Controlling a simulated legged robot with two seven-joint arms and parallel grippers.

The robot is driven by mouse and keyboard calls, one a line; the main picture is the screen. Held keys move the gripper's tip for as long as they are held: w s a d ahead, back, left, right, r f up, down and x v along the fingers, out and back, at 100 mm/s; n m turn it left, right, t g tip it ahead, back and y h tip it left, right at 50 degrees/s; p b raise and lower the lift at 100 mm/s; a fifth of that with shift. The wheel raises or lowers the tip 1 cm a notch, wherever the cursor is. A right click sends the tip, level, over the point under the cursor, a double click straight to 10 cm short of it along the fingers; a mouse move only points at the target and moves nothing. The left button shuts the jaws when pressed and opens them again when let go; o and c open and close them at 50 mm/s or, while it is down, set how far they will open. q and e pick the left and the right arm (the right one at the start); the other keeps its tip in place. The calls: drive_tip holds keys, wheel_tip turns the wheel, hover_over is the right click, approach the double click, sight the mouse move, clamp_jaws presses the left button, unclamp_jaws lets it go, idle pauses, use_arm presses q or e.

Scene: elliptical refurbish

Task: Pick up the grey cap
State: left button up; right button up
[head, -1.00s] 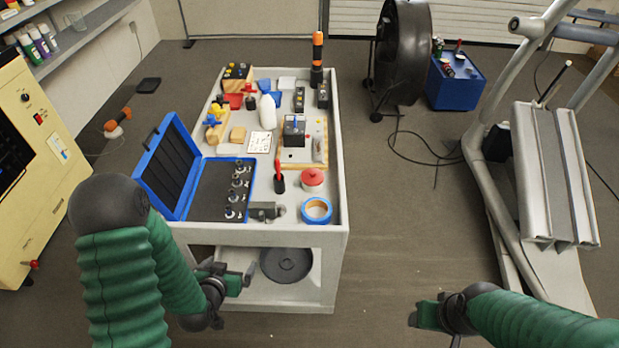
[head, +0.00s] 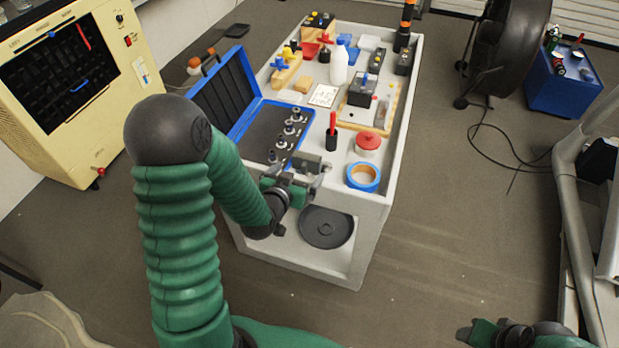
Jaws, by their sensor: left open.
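No thing in the head view is plainly marked as the grey cap. A dark grey round disc (head: 326,228) lies on the lower shelf of the white cart (head: 384,205). In the earlier frame a small grey block lay at the cart's front edge, between the blue case and the blue tape; my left gripper now covers that spot. My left gripper (head: 313,178) is open at the cart's front edge, above and left of the disc. Whether it touches anything is unclear. My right gripper (head: 473,331) is low at the bottom right, away from the cart; its jaws are unclear.
An open blue case (head: 240,131) with several sockets (head: 289,131) sits left of my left gripper. Blue tape (head: 363,178), a red-topped container (head: 367,146) and a red-handled tool (head: 332,132) stand close by. Bare floor lies right of the cart.

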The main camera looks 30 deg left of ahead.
sight(305, 160)
use_arm(q)
drive_tip(key=shift+w+f+p, duration=0.3)
drive_tip(key=shift+w+p, duration=0.3)
drive_tip(key=shift+w, duration=0.1)
drive_tip(key=w+a+f, duration=0.1)
drive_tip(key=w, duration=0.1)
drive_tip(key=w+a+f, duration=0.2)
drive_tip(key=w+a, duration=0.1)
drive_tip(key=shift+w+f, duration=0.1)
drive_tip(key=shift+w, duration=0.25)
drive_tip(key=shift+w+d, duration=0.2)
drive_tip(key=shift+d, duration=0.1)
drive_tip(key=shift+d+r, duration=0.2)
drive_tip(key=shift+d, duration=0.45)
drive_tip(key=shift+c, duration=2.3)
drive_tip(key=shift+a+f, duration=0.2)
drive_tip(key=shift+a, duration=0.45)
drive_tip(key=c, duration=0.7)
drive_tip(key=shift+c, duration=1.4)
drive_tip(key=shift+d, duration=0.15)
drive_tip(key=shift+c, duration=1.2)
drive_tip(key=shift+d+r, duration=0.15)
drive_tip(key=shift+d, duration=0.1)
drive_tip(key=c, duration=0.3)
use_arm(e)
drive_tip(key=shift+a+f, duration=0.15)
drive_tip(key=shift+a, duration=0.25)
